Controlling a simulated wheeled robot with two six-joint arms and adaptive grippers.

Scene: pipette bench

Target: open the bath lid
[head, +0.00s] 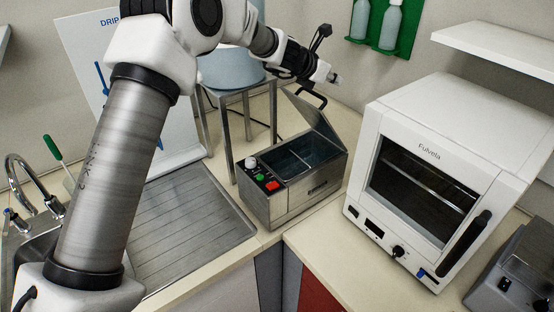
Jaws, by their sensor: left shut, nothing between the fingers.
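The bath (315,190) is a steel box with a control panel of green and red buttons on its left part. Its lid (312,122) stands raised and tilted at the back, with a dark handle (312,97) at its upper edge. The basin inside (298,161) is visible and divided. My left gripper (334,78) is above and just behind the raised lid, near the handle; its fingers are shut and empty. I cannot tell whether it touches the handle. My right gripper is not in view.
A white oven (435,160) stands close to the right of the bath. A steel drainboard (185,235) and sink lie to the left. A metal stand (240,92) is behind left, and a shelf (500,45) juts out at upper right. Counter space in front is narrow.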

